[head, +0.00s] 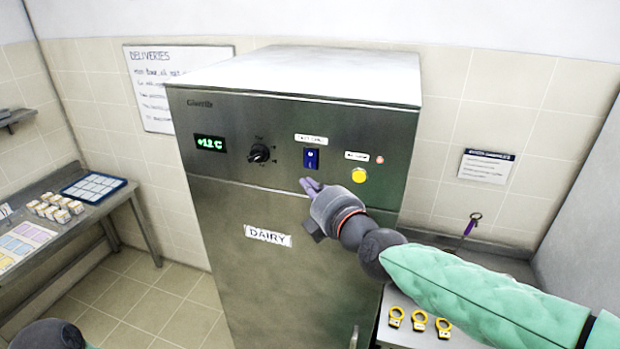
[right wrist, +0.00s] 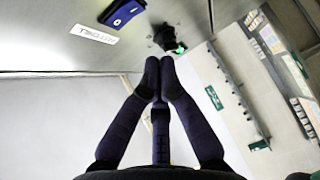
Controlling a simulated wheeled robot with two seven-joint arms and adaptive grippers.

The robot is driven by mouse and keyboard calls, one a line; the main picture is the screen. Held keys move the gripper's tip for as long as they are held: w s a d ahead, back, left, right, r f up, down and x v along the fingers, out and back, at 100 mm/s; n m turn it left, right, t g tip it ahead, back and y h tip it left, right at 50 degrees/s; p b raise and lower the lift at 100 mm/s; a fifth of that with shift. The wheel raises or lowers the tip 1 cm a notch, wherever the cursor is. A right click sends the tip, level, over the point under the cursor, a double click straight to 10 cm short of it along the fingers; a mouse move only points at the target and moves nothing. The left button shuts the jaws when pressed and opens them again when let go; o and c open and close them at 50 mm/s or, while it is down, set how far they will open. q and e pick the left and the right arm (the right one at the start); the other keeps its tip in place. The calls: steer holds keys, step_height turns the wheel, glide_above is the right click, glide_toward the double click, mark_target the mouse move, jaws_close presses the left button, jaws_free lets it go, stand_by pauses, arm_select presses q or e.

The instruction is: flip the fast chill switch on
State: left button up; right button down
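The blue fast chill switch (head: 311,158) is on the upper steel panel of the fridge, below a small white label (head: 311,139) too small to read. It also shows in the right wrist view (right wrist: 125,12), with a pale mark on its face. My right gripper (head: 309,185) is just below the switch in the head view, apart from it as far as I can tell. In the right wrist view its two fingertips (right wrist: 160,66) are together with nothing between them. Only a dark part of my left arm shows at the lower left; its gripper is out of view.
A black dial (head: 259,153) and a green display (head: 209,143) are left of the switch; a yellow button (head: 359,175) is to its right. The fridge door (head: 220,260) is below. A side table (head: 110,205) stands left; yellow-ringed items (head: 419,321) lie lower right.

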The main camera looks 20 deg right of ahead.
mark_target(305, 167)
steer(key=w+b, duration=0.1)
steer(key=w, duration=0.1)
steer(key=w+d+b, duration=0.1)
steer(key=w, duration=0.1)
steer(key=w+f+b, duration=0.1)
steer(key=shift+w+d+b, duration=0.3)
steer(key=shift+w, duration=0.1)
steer(key=shift+w+r, duration=0.15)
steer(key=b, duration=0.1)
steer(key=f+b, duration=0.1)
steer(key=b, duration=0.1)
steer(key=shift+w+d+n+t+b, duration=0.25)
steer(key=shift+n+t+b, duration=0.05)
steer(key=shift+r, duration=0.35)
